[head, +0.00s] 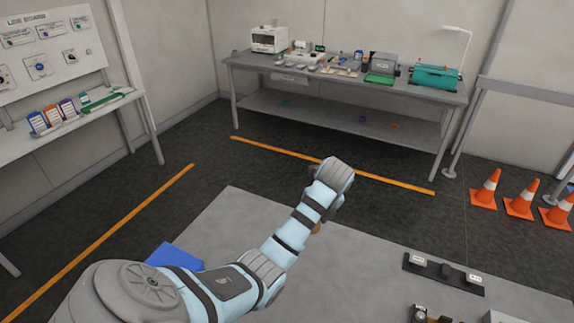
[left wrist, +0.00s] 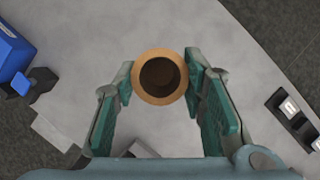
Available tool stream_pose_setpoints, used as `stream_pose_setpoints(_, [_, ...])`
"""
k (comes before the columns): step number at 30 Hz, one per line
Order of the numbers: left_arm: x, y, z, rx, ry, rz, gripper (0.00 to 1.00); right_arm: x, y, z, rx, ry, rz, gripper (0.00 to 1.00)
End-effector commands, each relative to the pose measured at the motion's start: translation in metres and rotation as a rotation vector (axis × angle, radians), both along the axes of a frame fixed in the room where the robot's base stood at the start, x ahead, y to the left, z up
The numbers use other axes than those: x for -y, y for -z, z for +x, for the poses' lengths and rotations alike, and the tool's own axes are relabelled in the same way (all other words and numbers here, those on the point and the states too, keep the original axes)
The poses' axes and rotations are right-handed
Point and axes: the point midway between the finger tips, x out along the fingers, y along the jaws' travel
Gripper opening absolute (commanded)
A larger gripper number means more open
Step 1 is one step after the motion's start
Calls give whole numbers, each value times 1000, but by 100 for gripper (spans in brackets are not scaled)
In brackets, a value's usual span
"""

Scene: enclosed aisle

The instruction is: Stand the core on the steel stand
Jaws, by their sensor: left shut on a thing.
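The core is a short brown tube with a round hollow end (left wrist: 159,77). My left gripper (left wrist: 159,80) is shut on it, with a green-padded finger on each side, over the grey table. In the head view my left arm reaches from the lower left, its wrist hides most of the gripper, and only a small brown bit of the core (head: 316,229) shows. I cannot make out the steel stand for sure. A pale grey block (left wrist: 55,130) lies at the lower left of the left wrist view, partly cut off by the gripper. My right gripper is not in view.
The grey table (head: 225,215) has a blue box (head: 175,257) at left and a dark rack with white labels (head: 444,273) at right. Small dark items (head: 430,315) sit at the front edge. A workbench (head: 340,75) and orange cones (head: 521,197) stand beyond. The table's middle is clear.

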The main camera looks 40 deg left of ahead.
Motion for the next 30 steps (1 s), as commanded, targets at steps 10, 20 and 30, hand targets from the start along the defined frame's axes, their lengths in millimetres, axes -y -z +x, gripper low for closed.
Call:
stream_pose_setpoints(10, [-3, 78, -1, -11, 77, -4, 14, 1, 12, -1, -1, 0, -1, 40])
stream_pose_setpoints(20, [-3, 155, 0, -5, 74, -4, 14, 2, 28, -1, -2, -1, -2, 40])
stream_pose_setpoints(30, [-4, 194, 0, -3, 74, -2, 14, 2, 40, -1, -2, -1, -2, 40])
